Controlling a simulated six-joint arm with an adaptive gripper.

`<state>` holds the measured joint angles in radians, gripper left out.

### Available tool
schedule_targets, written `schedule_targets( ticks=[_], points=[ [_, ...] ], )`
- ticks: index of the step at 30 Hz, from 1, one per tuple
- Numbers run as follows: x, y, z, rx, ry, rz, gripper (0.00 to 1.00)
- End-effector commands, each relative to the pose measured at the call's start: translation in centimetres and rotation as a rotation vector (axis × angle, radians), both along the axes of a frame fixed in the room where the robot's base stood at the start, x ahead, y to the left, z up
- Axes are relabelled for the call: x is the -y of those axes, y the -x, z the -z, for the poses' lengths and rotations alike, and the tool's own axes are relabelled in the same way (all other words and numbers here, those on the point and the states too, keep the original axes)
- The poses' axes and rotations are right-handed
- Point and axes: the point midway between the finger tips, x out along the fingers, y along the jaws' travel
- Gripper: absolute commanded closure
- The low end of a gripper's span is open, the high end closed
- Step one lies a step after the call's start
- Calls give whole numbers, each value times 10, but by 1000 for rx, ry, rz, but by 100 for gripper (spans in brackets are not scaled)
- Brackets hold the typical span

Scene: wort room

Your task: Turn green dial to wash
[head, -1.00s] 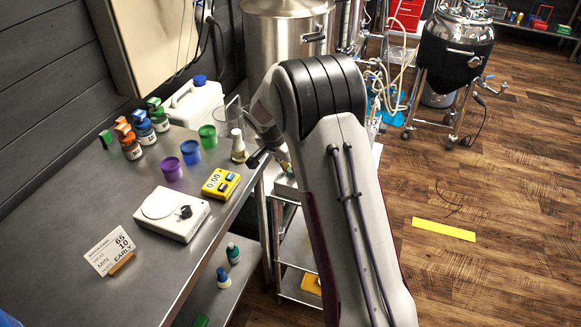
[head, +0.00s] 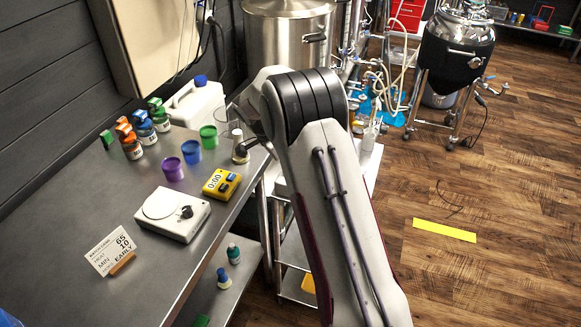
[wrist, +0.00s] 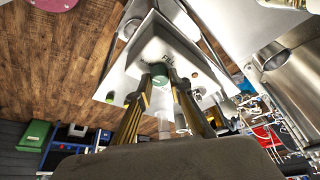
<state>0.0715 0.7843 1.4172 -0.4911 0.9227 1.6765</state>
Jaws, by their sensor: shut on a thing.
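The green dial (wrist: 159,68) sits on a pale box-shaped panel (wrist: 128,80) in the wrist view. Dark lettering that looks like "FILL" is printed beside the dial. My gripper (wrist: 160,79) has its two dark, yellow-striped fingers on either side of the dial, closed on it. The word "wash" is not readable in either view. In the head view my arm hides the gripper and the dial.
A metal bench at left holds a white scale (head: 172,214), a yellow timer (head: 221,183), purple and green cups, several bottles and a card (head: 109,250). A steel vessel (head: 284,45) stands behind my arm. Wood floor at right is mostly clear.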

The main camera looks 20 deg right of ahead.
Motion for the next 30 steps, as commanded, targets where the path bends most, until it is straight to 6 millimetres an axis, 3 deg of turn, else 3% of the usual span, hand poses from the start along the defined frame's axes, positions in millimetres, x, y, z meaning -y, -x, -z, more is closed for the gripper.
schedule_targets(
  ticks=[5, 6, 7, 21, 30],
  points=[
    [-1, 1, 1, -2, -2, -1, 100],
    [-1, 1, 1, -2, -2, -1, 73],
    [-1, 1, 1, -2, -2, -1, 65],
    [0, 0, 0, 0, -1, -12, 64],
    [0, 1, 0, -1, 0, -112, 64]
  ],
)
